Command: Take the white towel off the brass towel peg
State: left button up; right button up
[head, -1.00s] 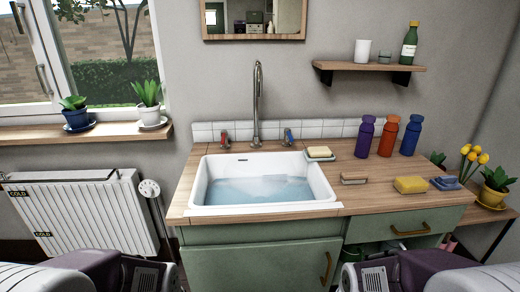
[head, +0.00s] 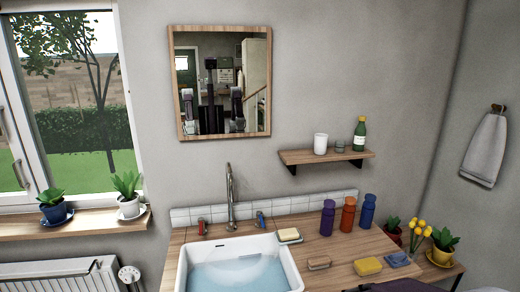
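A pale grey-white towel (head: 485,146) hangs on the right-hand wall at the far right of the head view. It hangs from a small peg (head: 497,107), which looks dark brown at this size. The towel hangs free, with no gripper near it. Neither gripper can be made out directly in the head view now. A dark part of my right arm shows at the bottom edge, right of the middle. My own body also shows small in the mirror, too small to read the grippers.
A sink (head: 238,270) with water sits in a wooden counter (head: 335,247). A wall shelf (head: 325,157) juts out above. Potted plants (head: 443,246) stand low below the towel.

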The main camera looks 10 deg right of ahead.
aim_at(482, 164)
jog(key=z, duration=1.85)
